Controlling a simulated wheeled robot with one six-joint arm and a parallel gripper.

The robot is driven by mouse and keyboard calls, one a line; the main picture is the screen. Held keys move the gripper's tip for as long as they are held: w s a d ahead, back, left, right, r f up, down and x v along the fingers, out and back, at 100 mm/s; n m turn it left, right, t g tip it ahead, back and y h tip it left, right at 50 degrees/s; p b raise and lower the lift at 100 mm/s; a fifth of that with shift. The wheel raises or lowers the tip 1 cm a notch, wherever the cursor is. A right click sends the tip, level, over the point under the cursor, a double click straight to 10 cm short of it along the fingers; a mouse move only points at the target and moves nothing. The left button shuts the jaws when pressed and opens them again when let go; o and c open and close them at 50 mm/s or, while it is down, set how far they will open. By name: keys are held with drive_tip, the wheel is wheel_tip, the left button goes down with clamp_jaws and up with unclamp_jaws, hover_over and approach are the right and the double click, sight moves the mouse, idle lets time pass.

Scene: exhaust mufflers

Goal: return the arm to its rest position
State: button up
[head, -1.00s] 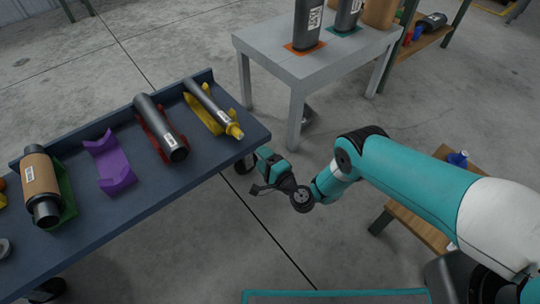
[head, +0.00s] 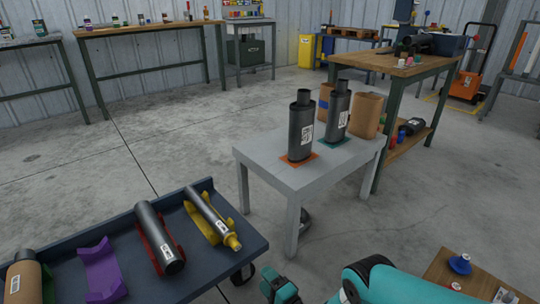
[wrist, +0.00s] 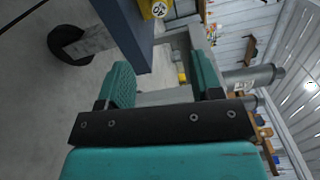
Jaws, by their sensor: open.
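My gripper (wrist: 162,85) shows in the wrist view with its two teal fingers wide apart and nothing between them. The arm is clear of the bench and in front of the grey table (head: 285,177). In the wrist view the edge of a dark blue surface (wrist: 128,32) is close, above the fingers.
The bench bears mufflers on red (head: 155,245) and yellow (head: 205,222) cradles, plus an empty purple cradle (head: 101,270). Two dark mufflers stand upright on the grey table, on orange (head: 291,163) and teal mats. A wooden stool (head: 440,280) is at lower right. Open floor lies left.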

drive_tip(key=w+a+r+n+g+y, duration=0.2)
drive_tip(key=w+a+r+n, duration=0.1)
drive_tip(key=r, duration=0.3)
drive_tip(key=w+a+r+n+g+y, duration=0.1)
drive_tip(key=w+a+r+n+g, duration=0.15)
drive_tip(key=r, duration=0.45)
wheel_tip(320, 180, up, 16)
drive_tip(key=a+n+g, duration=0.2)
drive_tip(key=n+g, duration=0.3)
drive_tip(key=n, duration=0.2)
drive_tip(key=s+d+r+n+g+h, duration=0.1)
drive_tip(key=s+d+r+n+h, duration=0.15)
drive_tip(key=s+d+r, duration=0.35)
drive_tip(key=s+d+r+n+g+h, duration=0.2)
drive_tip(key=s+d+r+h, duration=0.1)
drive_tip(key=s+r, duration=0.4)
drive_tip(key=s+d+r+n+g+h, duration=0.1)
drive_tip(key=s+d+r+h, duration=0.15)
drive_tip(key=s+d, duration=0.55)
drive_tip(key=s+d+r+h, duration=0.2)
drive_tip(key=s+d+h, duration=0.1)
drive_tip(key=s+d, duration=0.55)
wheel_tip(320, 180, up, 34)
drive_tip(key=s+a+p, duration=0.1)
drive_tip(key=a+p, duration=0.1)
drive_tip(key=p, duration=3.2)
drive_tip(key=shift+f, duration=0.1)
drive_tip(key=shift+c, duration=0.4)
